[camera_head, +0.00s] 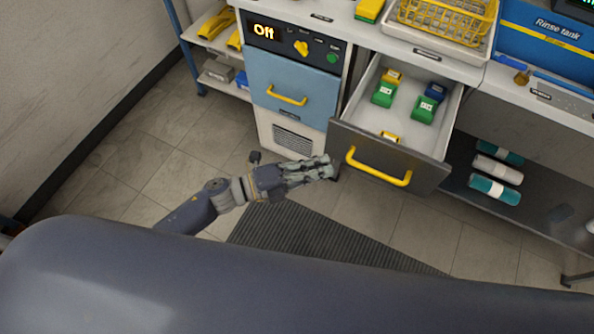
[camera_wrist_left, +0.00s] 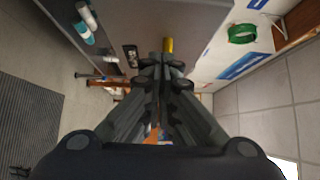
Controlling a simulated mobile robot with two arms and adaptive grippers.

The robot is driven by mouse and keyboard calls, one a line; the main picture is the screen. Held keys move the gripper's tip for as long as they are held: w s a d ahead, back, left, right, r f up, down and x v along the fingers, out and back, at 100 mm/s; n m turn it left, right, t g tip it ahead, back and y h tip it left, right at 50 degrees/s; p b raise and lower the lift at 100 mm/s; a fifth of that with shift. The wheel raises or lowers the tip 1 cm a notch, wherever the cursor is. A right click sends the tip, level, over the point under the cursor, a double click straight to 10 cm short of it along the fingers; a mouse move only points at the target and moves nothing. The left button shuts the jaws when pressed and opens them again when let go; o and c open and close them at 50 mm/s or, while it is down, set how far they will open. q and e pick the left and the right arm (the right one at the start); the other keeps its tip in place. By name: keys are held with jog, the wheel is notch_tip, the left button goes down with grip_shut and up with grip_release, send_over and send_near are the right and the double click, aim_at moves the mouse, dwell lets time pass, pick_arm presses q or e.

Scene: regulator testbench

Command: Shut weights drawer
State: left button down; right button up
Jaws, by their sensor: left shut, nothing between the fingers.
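The weights drawer (camera_head: 388,147) is pulled out, with a dark grey front and a yellow bar handle (camera_head: 378,167). Inside are green weights (camera_head: 424,108) and smaller yellow and blue ones. My left gripper (camera_head: 328,167) is shut and empty, just left of the drawer front and lower than its top edge. In the left wrist view the shut fingers (camera_wrist_left: 163,62) point ahead, with a yellow piece (camera_wrist_left: 168,45), likely the handle, just beyond their tips. Whether they touch it I cannot tell. My right gripper is not in view.
A blue drawer (camera_head: 291,82) with a yellow handle is closed left of the weights drawer, under a panel reading "Off". A yellow wire basket (camera_head: 447,18) stands on the counter. Rolls (camera_head: 496,170) lie on the shelf at right. The floor around a ribbed mat (camera_head: 300,237) is clear.

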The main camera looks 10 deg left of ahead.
aim_at(348, 148)
pick_arm(q)
jog(key=w, duration=0.2)
jog(key=w+d+b, duration=0.1)
jog(key=w, duration=0.1)
jog(key=shift+d, duration=0.15)
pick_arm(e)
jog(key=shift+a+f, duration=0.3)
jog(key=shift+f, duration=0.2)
pick_arm(q)
jog(key=shift+s, duration=0.1)
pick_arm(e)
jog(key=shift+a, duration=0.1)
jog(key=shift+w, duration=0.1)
